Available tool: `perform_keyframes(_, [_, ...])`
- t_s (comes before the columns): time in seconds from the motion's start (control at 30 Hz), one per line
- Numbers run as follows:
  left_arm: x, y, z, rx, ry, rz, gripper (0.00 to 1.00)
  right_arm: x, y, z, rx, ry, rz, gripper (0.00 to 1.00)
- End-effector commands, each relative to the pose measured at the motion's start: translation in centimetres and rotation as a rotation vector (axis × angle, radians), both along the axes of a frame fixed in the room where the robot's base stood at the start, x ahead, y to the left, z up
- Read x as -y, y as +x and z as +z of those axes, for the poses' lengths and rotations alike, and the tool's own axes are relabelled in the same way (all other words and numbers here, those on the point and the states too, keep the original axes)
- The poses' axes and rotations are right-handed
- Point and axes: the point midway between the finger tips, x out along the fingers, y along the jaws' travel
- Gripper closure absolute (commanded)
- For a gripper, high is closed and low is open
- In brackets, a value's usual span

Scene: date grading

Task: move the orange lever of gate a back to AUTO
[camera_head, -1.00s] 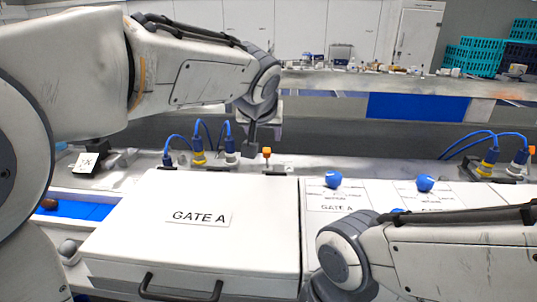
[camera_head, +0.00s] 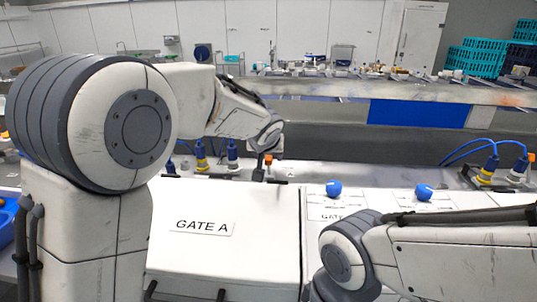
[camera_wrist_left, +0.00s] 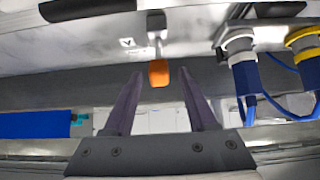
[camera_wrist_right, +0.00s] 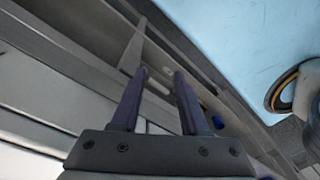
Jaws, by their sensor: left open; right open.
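The orange lever of gate A (camera_head: 268,159) stands behind the white cover marked GATE A (camera_head: 203,227). My left gripper (camera_head: 260,172) is at the lever, reaching down from behind the cover. In the left wrist view my left gripper (camera_wrist_left: 161,75) is open, and the lever's orange tip (camera_wrist_left: 159,73) appears between its fingertips with gaps on both sides. I cannot tell how deep the tip sits between them. The lever's position marks cannot be read. My right gripper (camera_wrist_right: 159,73) is open and empty in the right wrist view; the head view does not show its fingers.
Blue cables with yellow and grey plugs (camera_head: 202,155) stand left of the lever. Two blue knobs (camera_head: 333,189) (camera_head: 424,192) are on the panels to the right. Another orange lever (camera_head: 532,157) is at the far right edge. My right arm crosses the lower right.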

Motion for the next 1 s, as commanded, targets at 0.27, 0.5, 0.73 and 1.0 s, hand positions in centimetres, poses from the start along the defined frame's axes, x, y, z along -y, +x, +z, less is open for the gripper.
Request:
perform_keyframes(0.27, [0.01,-0.02,0.04,0.000,0.000,0.000,0.96,0.00,0.00,-0.02,0.000,0.000,0.000,0.55])
perform_keyframes(0.5, [0.00,-0.03,0.04,0.000,0.000,0.000,1.00,0.00,0.00,-0.02,0.000,0.000,0.000,0.55])
perform_keyframes(0.73, [0.00,-0.04,0.05,0.000,-0.001,0.001,1.00,0.00,0.00,-0.02,0.000,0.000,0.000,0.55])
perform_keyframes(1.0, [0.00,-0.04,0.06,0.000,-0.001,0.001,1.00,0.00,0.00,-0.02,0.000,0.000,0.000,0.55])
